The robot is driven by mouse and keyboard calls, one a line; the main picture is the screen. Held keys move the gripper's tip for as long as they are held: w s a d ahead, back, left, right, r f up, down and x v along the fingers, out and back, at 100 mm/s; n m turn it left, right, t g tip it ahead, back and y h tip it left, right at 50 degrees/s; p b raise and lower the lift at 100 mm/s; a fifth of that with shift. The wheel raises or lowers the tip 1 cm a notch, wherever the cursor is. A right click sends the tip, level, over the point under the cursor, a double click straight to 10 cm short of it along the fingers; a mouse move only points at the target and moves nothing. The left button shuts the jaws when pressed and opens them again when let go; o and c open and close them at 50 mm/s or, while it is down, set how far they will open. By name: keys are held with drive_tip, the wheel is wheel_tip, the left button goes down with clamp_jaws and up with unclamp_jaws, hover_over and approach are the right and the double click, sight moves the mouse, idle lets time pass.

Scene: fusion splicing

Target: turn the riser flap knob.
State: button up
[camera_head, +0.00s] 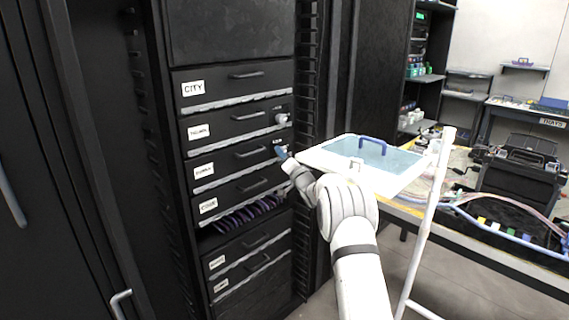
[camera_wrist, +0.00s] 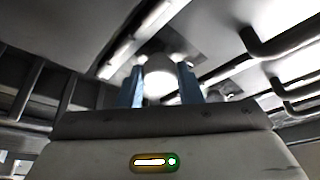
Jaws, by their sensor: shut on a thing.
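My gripper (camera_head: 280,153) is at the right end of the drawer front in the black rack, just below a small label too small to read surely. In the wrist view its two blue fingers (camera_wrist: 160,72) stand on either side of a pale rounded knob (camera_wrist: 159,84), shut on it. In the head view this knob is hidden by the fingers. I take it to be the riser flap knob. A second, silver knob (camera_head: 282,119) sits on the panel above, clear of my gripper.
The rack has several labelled drawers with bar handles, such as the CITY drawer (camera_head: 234,84). Purple cables (camera_head: 248,213) show in an open slot below. A white tray with a bluish lid (camera_head: 372,157) stands close to my arm on the right. A bench with cables (camera_head: 480,220) lies beyond.

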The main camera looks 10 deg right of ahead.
drive_tip(key=shift+w+d+r+n+g+y+b, duration=0.1)
drive_tip(key=shift+n+g+y+b, duration=0.8)
drive_tip(key=shift+n, duration=2.7)
drive_tip(key=shift+w+d+f+n+g+y+b, duration=0.15)
drive_tip(key=shift+n+g+y, duration=0.8)
drive_tip(key=shift+n+y, duration=1.95)
drive_tip(key=shift+d+r+n+g+y+b, duration=0.15)
drive_tip(key=shift+n+g+y+b, duration=0.55)
drive_tip(key=shift+n, duration=3.6)
drive_tip(key=shift+g, duration=0.35)
drive_tip(key=o, duration=1)
drive_tip(key=shift+a, duration=0.1)
drive_tip(key=v, duration=0.7)
drive_tip(key=shift+s+d+f, duration=0.1)
drive_tip(key=shift+d+f, duration=0.2)
drive_tip(key=shift+d, duration=0.05)
